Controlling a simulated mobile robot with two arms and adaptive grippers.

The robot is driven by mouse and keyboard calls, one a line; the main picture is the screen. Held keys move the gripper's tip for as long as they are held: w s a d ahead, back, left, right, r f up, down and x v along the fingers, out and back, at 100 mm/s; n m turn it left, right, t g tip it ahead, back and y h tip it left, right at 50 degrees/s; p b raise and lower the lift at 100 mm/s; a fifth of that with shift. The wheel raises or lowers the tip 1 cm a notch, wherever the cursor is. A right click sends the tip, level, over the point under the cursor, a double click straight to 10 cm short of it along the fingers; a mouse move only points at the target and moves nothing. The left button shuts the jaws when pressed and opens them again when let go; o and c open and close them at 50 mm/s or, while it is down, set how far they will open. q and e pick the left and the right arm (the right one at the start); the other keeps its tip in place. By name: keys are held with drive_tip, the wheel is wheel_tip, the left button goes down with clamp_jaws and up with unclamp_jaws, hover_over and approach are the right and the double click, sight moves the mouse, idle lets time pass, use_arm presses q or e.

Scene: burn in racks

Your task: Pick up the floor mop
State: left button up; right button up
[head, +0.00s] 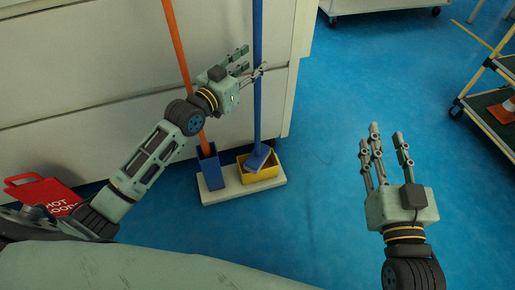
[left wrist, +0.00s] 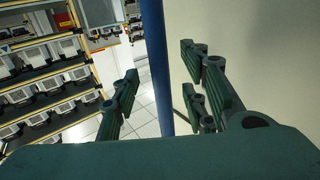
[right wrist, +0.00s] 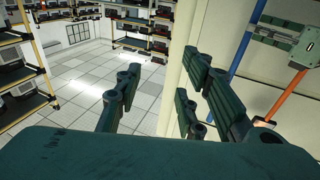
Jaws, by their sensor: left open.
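The floor mop has a long blue handle (head: 258,95) and stands upright, its blue head (head: 259,158) in a yellow bucket (head: 262,174). My left gripper (head: 250,64) is open at the handle's upper part. In the left wrist view the blue handle (left wrist: 156,65) runs between the spread fingers; I cannot tell whether they touch it. My right gripper (head: 388,145) is open and empty, well to the right above the floor. The handle also shows in the right wrist view (right wrist: 243,45), near the left gripper.
An orange pole (head: 178,50) stands in a blue holder (head: 210,168) beside the mop; both share a pale base (head: 235,192). A white cabinet wall (head: 80,80) is behind. A red sign (head: 45,193) is at left, a cart (head: 488,120) at right. Blue floor between is clear.

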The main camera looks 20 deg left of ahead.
sight(255, 61)
use_arm(q)
drive_tip(key=x, duration=0.3)
drive_tip(key=shift+b, duration=0.4)
use_arm(e)
drive_tip(key=r+t, duration=0.2)
drive_tip(key=r, duration=0.1)
drive_tip(key=r+t, duration=0.1)
drive_tip(key=r, duration=0.1)
drive_tip(key=shift+s+a+y, duration=0.2)
drive_tip(key=shift+s+y, duration=0.1)
drive_tip(key=shift+s, duration=0.1)
use_arm(q)
drive_tip(key=shift+c, duration=0.2)
drive_tip(key=shift+f, duration=0.1)
clamp_jaws()
